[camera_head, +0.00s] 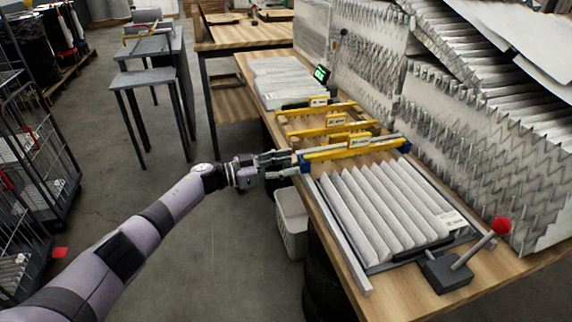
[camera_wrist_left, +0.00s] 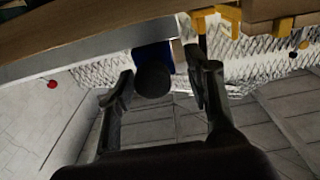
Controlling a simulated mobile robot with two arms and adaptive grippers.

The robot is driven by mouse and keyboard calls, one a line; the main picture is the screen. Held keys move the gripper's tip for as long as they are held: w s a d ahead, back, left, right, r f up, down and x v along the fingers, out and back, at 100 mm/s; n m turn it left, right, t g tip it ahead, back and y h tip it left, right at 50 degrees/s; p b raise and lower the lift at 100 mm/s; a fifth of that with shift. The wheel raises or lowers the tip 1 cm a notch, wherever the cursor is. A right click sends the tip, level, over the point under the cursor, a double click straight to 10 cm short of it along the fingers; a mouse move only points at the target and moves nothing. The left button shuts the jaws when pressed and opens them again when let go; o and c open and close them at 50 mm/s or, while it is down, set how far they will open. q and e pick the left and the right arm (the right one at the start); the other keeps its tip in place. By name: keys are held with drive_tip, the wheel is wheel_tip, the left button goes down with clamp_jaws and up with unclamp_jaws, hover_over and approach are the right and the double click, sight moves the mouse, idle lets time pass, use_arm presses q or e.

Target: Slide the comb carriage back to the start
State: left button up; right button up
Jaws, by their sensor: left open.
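The comb carriage (camera_head: 330,154) is a yellow bar with blue ends, lying across the bench-top fixture at the far end of a white pleated filter (camera_head: 385,210). My left gripper (camera_head: 288,163) is open at the carriage's left end, by the bench edge. In the left wrist view, a dark round knob (camera_wrist_left: 153,79) with blue behind it shows between the two spread fingers of the gripper (camera_wrist_left: 160,88). There is a visible gap on both sides of the knob. My right gripper is not in view.
More yellow bars (camera_head: 318,108) cross the bench beyond the carriage. A lever with a red ball (camera_head: 501,225) stands at the near right. A metal rail (camera_head: 340,235) runs along the filter's left side. A grey bin (camera_head: 291,222) stands below the bench edge. Pleated sheets line the right.

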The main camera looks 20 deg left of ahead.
use_arm(q)
drive_tip(key=v, duration=1.2)
